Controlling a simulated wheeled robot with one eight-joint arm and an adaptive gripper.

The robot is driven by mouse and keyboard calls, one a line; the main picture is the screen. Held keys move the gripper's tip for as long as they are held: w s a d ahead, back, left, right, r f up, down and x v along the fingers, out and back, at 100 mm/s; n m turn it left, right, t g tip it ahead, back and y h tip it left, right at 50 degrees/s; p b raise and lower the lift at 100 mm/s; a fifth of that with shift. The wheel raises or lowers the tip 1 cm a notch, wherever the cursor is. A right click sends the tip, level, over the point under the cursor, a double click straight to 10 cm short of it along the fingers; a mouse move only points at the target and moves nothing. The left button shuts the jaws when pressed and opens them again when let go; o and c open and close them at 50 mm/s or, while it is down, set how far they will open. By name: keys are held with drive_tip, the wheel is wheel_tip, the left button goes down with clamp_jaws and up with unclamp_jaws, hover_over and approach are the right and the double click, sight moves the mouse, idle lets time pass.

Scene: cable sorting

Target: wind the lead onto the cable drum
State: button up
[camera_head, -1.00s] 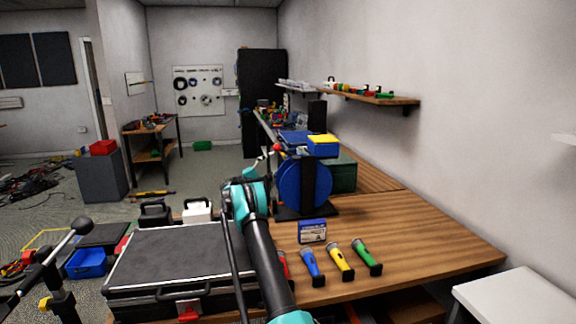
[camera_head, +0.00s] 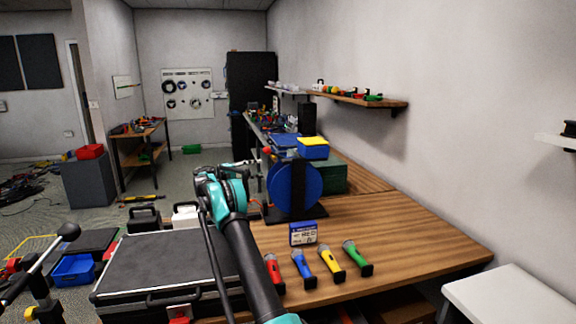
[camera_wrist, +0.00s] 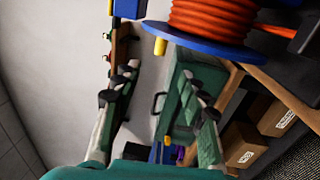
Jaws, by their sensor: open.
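The cable drum has blue discs and stands upright in a dark stand on the bench; its near disc (camera_head: 293,190) faces me. In the wrist view orange cable (camera_wrist: 212,16) is wound in several turns between the blue flanges (camera_wrist: 205,47), and a strand runs off to the right. A short yellow peg (camera_wrist: 160,46) shows at the flange's left edge. My gripper (camera_wrist: 160,74) is open, with nothing between its fingers, below the drum in that picture and apart from it. In the head view my arm's teal joint is left of the drum. The lead's free end cannot be made out.
A black case (camera_head: 165,262) lies at the bench's left. Several torches, including a yellow one (camera_head: 331,262), and a small blue box (camera_head: 303,234) lie in front of the drum. A green case (camera_head: 334,172) stands behind it. The bench's right side is clear.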

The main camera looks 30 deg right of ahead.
drive_tip(key=x, duration=1.7)
drive_tip(key=shift+d+f, duration=0.1)
drive_tip(key=shift+d, duration=0.05)
clamp_jaws()
